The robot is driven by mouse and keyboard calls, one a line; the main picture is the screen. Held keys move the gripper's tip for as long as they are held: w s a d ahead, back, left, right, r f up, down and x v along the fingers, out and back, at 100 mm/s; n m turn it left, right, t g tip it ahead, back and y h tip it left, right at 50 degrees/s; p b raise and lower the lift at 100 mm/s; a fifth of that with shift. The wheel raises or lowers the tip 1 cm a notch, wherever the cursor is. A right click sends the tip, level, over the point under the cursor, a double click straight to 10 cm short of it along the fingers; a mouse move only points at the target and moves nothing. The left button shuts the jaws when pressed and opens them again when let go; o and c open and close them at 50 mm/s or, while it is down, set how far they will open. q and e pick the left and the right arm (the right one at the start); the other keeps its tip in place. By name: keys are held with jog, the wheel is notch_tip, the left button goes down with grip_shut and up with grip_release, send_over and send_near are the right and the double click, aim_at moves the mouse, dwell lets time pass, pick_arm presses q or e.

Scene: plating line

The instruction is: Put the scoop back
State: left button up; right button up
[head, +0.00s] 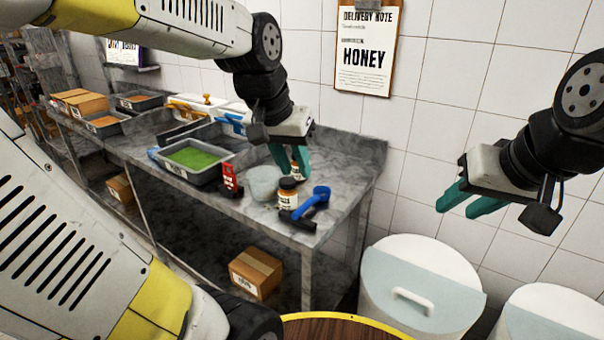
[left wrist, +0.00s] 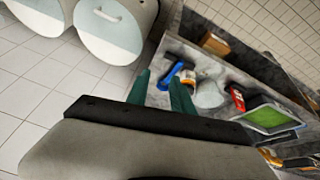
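A blue tool with a round end (head: 320,192), perhaps the scoop, lies on the counter near its front right corner. A black piece (head: 297,219) lies at its lower end; I cannot tell whether they are joined. My right gripper (head: 464,203) is open and empty in front of the tiled wall, right of the counter.
A labelled jar (head: 287,193), a pale bowl (head: 264,183) and a red item (head: 230,180) stand close to the blue tool. A tray of green contents (head: 193,161) sits farther left. White lidded bins (head: 420,280) stand right of the counter (head: 352,178).

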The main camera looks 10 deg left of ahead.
pick_arm(q)
jog(key=s+n+t, duration=0.1)
jog(key=s+t, duration=0.1)
jog(key=s, duration=0.5)
jog(key=shift+d+r, duration=0.25)
jog(key=shift+d, duration=0.1)
